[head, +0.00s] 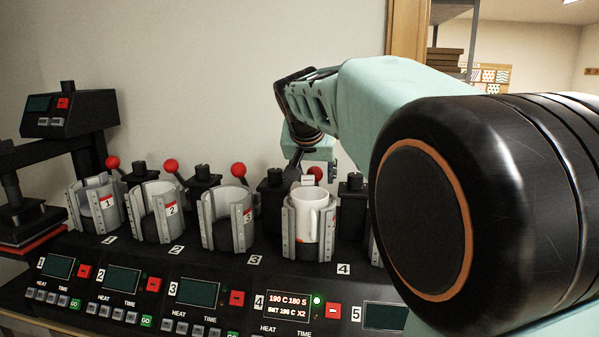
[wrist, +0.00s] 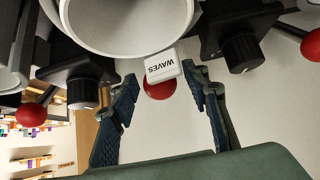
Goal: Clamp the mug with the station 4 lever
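The white mug (head: 306,212) sits upright in the station 4 grey clamp (head: 290,236), between its jaws. The lever's red ball (head: 315,173) is just behind the mug. In the wrist view the ball (wrist: 158,91) lies between the fingertips, partly covered by a small white block lettered WAVES (wrist: 163,66). My gripper (wrist: 163,82) is open, with a finger on each side of the ball and visible gaps. The mug's round rim (wrist: 135,50) fills the top of the wrist view. The lever's shaft is mostly hidden.
Stations 1, 2 and 3 hold empty grey clamps (head: 229,215) with red-ball levers (head: 238,170) to the left. Station 4's display (head: 288,305) is lit, with a green light beside it. A wall stands behind; a heat press (head: 70,115) is at far left.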

